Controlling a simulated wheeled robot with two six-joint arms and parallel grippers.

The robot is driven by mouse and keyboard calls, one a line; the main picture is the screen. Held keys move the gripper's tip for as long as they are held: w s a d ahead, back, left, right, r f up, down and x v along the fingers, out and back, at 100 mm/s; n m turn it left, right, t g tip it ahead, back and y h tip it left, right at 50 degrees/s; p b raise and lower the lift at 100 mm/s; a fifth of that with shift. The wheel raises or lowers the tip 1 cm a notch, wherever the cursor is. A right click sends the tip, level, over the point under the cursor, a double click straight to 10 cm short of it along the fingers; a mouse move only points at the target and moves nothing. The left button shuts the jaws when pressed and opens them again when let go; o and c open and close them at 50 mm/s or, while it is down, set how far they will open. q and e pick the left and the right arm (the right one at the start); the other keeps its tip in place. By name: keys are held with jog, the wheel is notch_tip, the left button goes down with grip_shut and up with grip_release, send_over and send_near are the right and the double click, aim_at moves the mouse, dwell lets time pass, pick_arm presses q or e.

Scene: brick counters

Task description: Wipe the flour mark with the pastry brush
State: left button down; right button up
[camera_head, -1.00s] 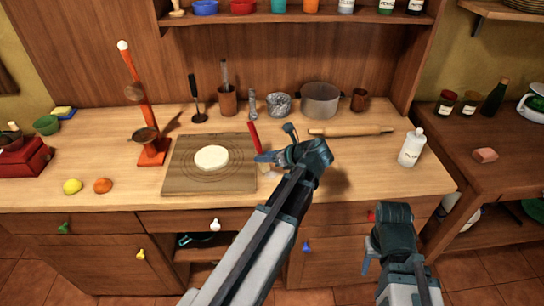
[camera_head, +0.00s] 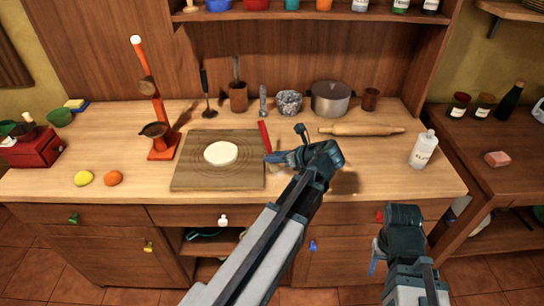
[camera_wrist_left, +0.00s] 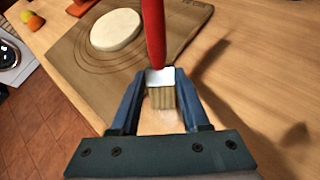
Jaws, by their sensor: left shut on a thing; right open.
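The pastry brush has a red handle (camera_head: 265,137), a white collar (camera_wrist_left: 160,77) and pale bristles (camera_wrist_left: 162,99). My left gripper (camera_head: 274,158) is shut on it, with the collar and bristles between its fingers in the left wrist view (camera_wrist_left: 160,90). The bristles point down close to the counter, just right of the cutting board. Whether they touch the wood I cannot tell. A faint pale patch (camera_wrist_left: 154,122), perhaps the flour mark, shows on the wood by the bristles. My right gripper (camera_head: 376,258) is open and empty, low in front of the drawers.
The cutting board (camera_head: 190,178) bears a round of dough (camera_head: 221,153). A rolling pin (camera_head: 362,131) lies behind my left arm, and a white bottle (camera_head: 423,151) stands at the right. An orange stand (camera_head: 163,148) is left of the board. The counter right of my left gripper is mostly clear.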

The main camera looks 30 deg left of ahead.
pick_arm(q)
jog(key=shift+w+d+r, duration=0.1)
jog(key=shift+w+d, duration=0.25)
jog(key=shift+d, duration=0.2)
jog(key=shift+w+d, duration=0.3)
jog(key=shift+d, duration=0.2)
jog(key=shift+w+d, duration=0.5)
jog(key=shift+d, duration=0.25)
jog(key=shift+w+d, duration=0.45)
jog(key=shift+d, duration=0.3)
jog(key=shift+s+d, duration=0.35)
jog(key=shift+s, duration=0.2)
jog(key=shift+a, duration=0.1)
jog(key=shift+s+a, duration=0.5)
jog(key=shift+a, duration=0.3)
jog(key=shift+s+a, duration=0.45)
jog(key=shift+a, duration=0.3)
jog(key=shift+a, duration=0.1)
